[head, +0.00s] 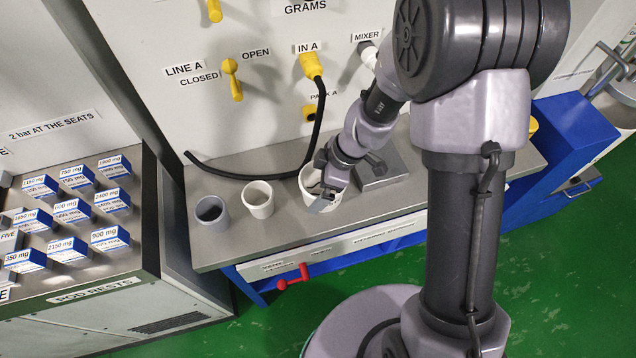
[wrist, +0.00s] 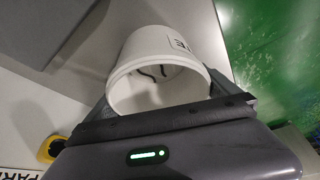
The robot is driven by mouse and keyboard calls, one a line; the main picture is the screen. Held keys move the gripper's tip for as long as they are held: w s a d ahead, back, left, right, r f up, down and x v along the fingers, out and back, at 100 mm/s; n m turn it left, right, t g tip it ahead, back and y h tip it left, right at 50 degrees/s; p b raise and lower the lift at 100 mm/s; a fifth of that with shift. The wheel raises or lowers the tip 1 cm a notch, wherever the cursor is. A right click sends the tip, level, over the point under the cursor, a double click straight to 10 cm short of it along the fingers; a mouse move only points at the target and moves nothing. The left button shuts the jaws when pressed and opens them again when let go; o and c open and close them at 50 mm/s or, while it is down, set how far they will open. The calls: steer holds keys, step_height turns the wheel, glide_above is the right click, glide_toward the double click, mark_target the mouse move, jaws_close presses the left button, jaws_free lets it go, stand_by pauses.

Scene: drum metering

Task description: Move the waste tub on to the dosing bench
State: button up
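The waste tub (head: 309,180) is a white, open-topped tub over the middle of the grey-topped bench (head: 236,240) in the head view. It fills the middle of the wrist view (wrist: 167,52), with a dark label on its side and thin dark scraps inside. My gripper (head: 322,188) has one finger on each side of the tub, and both seem to touch its wall. I cannot tell whether the tub's base rests on the bench top or hangs just above it.
A grey cup (head: 212,213) and a cream cup (head: 258,199) stand left of the tub. A grey metal block (head: 378,170) sits close on its right. A black hose (head: 240,176) curves behind. A red handle (head: 293,277) juts from the bench front. A pod rack (head: 95,270) stands at left.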

steer(key=shift+r+p, duration=0.3)
steer(key=shift+p, duration=0.1)
steer(key=s+d+r+m+t+p, duration=0.1)
steer(key=s+d+r+m+p, duration=0.15)
steer(key=r, duration=0.75)
steer(key=s+d+r+m+t+p, duration=0.1)
steer(key=d+r+m+p, duration=0.2)
steer(key=r, duration=0.8)
steer(key=s+d+r+m+t+h+b, duration=0.1)
steer(key=s+d+r+m, duration=0.1)
steer(key=s+r+m, duration=0.2)
steer(key=s+d+r+m+t+h+b, duration=0.1)
steer(key=s+r+m, duration=0.3)
steer(key=s+m, duration=0.5)
steer(key=m+t, duration=0.1)
steer(key=m, duration=0.1)
steer(key=shift+d+r+m, duration=0.35)
